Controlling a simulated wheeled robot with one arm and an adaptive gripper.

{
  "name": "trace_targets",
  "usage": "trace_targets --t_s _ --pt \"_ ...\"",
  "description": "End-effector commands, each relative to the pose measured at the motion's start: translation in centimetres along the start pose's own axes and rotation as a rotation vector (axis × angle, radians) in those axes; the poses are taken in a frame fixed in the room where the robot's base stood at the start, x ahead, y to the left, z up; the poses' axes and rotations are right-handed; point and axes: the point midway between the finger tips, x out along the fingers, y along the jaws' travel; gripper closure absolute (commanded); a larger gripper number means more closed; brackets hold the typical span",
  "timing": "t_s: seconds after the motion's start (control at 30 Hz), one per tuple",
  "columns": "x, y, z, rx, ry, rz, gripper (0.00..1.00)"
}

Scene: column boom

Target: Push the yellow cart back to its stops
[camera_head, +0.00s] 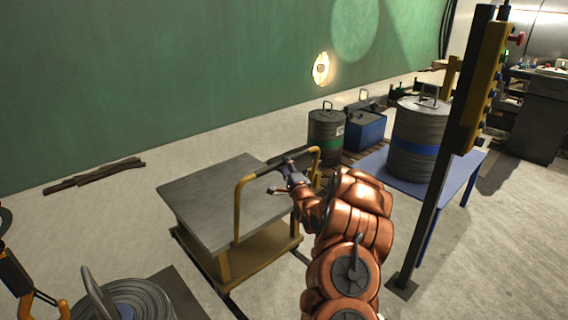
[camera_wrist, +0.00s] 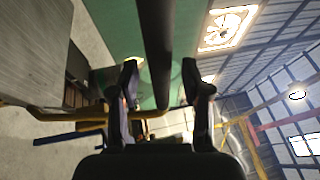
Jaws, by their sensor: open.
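The yellow cart (camera_head: 260,247) has a grey flat top and stands on dark floor rails (camera_head: 233,306) left of centre. Its yellow push handle (camera_head: 238,212) rises on the near right side, with a dark crossbar. My gripper (camera_head: 284,178) is at this crossbar, at the end of my copper-coloured arm. In the wrist view the dark bar (camera_wrist: 157,45) runs down between my two open fingers (camera_wrist: 160,90); contact cannot be told. The cart's grey top (camera_wrist: 28,45) shows at the left there. I cannot make out the stops.
A blue table (camera_head: 463,177) with a large drum (camera_head: 420,150) stands right of my arm, behind a dark post (camera_head: 437,190) with a yellow control box (camera_head: 486,85). A smaller drum (camera_head: 325,135) stands beyond the handle. A cable coil (camera_head: 135,297) lies front left.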

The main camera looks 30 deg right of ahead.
Motion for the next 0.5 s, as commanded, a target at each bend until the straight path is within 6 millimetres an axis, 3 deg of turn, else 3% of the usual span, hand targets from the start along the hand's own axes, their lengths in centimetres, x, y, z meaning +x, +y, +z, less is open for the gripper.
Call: trace_targets --t_s 0.23,0.5 --pt "2.0 -0.1 0.1 -0.001 -0.001 -0.004 0.53" --pt "2.6 -0.1 0.0 0.001 0.0 -0.001 0.53"
